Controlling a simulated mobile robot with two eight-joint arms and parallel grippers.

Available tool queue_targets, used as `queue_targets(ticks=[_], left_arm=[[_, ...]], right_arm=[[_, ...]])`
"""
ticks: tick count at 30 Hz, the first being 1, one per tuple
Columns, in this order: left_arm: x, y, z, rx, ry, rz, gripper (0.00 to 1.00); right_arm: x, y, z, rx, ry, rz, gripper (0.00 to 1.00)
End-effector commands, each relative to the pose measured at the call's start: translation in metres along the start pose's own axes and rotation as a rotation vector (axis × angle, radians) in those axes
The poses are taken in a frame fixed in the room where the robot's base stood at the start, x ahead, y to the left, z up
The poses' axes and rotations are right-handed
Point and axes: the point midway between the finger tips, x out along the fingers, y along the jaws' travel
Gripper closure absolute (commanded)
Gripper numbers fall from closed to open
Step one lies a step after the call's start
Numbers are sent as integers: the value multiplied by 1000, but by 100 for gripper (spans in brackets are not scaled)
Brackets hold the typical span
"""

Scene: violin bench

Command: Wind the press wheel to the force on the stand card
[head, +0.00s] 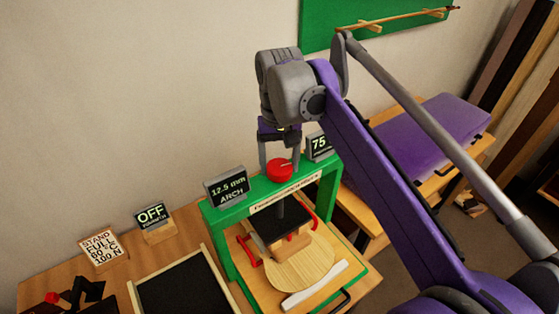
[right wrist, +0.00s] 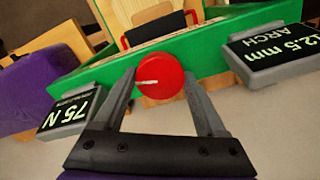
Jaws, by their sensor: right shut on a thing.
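The green press (head: 217,240) stands on the bench with its red wheel (head: 280,171) on top of the crossbeam. My right gripper (head: 279,158) reaches down from above and is shut on the wheel. In the right wrist view its two fingers flank the red wheel (right wrist: 160,76), which bears a white pointer mark. The force display (right wrist: 73,113) reads 75 N; it is partly covered in the head view. The arch display (head: 227,187) reads 12.5 mm. The stand card (head: 103,248) reads FULL, 60 °C, 100 N. My left gripper is not in view.
A pale round-ended plate (head: 300,268) and a wooden block lie under the press ram. A display reading OFF (head: 152,215) and a black-topped tray (head: 185,285) stand to the left. A purple case (head: 440,130) lies on the bench behind my right arm.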

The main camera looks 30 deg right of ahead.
Motion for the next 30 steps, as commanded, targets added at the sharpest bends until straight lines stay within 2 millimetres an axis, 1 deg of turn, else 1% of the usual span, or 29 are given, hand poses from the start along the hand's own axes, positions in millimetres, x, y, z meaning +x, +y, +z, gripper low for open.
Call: queue_targets(ticks=[6, 12, 18, 29, 30], left_arm=[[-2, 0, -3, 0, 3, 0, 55], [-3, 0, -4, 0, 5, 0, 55], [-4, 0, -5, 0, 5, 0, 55], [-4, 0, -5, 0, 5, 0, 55], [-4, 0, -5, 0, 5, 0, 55]], right_arm=[[-1, 0, 0, 135, 0, 0, 82], [-1, 0, 0, 212, 0, 0, 82], [0, 0, 0, 243, 0, 0, 82], [0, 0, 0, 246, 0, 0, 82], [0, 0, 0, 246, 0, 0, 23]])
